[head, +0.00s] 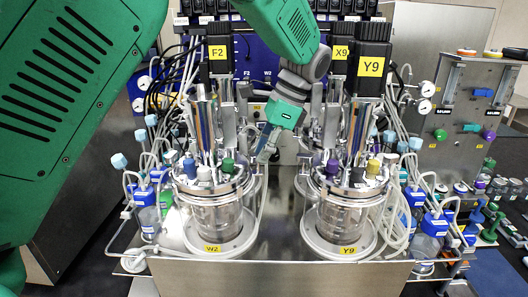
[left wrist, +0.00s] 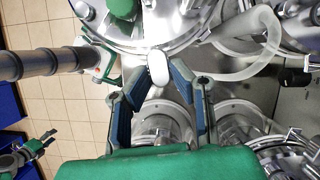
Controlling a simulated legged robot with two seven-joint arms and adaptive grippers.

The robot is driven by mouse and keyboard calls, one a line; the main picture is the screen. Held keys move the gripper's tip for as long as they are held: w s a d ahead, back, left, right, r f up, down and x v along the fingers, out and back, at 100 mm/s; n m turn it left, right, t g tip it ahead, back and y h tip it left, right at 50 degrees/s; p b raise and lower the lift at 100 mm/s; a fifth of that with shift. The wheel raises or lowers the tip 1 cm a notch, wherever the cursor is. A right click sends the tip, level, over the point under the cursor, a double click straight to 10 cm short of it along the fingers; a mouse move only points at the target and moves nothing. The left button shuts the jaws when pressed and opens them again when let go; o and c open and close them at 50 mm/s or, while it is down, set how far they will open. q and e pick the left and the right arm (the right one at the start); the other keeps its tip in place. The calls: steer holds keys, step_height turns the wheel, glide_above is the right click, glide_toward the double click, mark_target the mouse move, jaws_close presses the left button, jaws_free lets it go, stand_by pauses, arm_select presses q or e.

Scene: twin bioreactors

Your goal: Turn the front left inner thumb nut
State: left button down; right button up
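The front left bioreactor, labelled W2 (head: 213,248), has a steel lid ring with coloured caps. My left gripper (head: 266,142) points down at the inner, right-hand side of its lid. In the left wrist view its blue-padded fingers (left wrist: 160,78) are apart and tilt inward. A pale rounded piece (left wrist: 158,67), perhaps the thumb nut, shows between the fingertips beside the steel lid (left wrist: 165,30). I cannot tell whether the pads touch it. In the head view the nut is not distinguishable. My right gripper (left wrist: 42,142) shows small in the left wrist view, its fingers apart.
The front right bioreactor, labelled Y9 (head: 349,250), stands close on the right. Clear hoses (head: 262,200) run between the vessels. A steel bench (head: 285,275) carries both vessels. A panel with knobs (head: 465,110) stands at the right.

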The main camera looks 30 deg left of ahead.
arm_select(q)
steer(key=shift+d+f, duration=0.1)
steer(key=shift+d, duration=0.25)
steer(key=shift+s+a, duration=0.25)
steer(key=shift+a, duration=0.4)
arm_select(e)
steer(key=shift+a, duration=0.35)
arm_select(q)
steer(key=shift+d, duration=0.1)
arm_select(e)
steer(key=shift+d, duration=0.1)
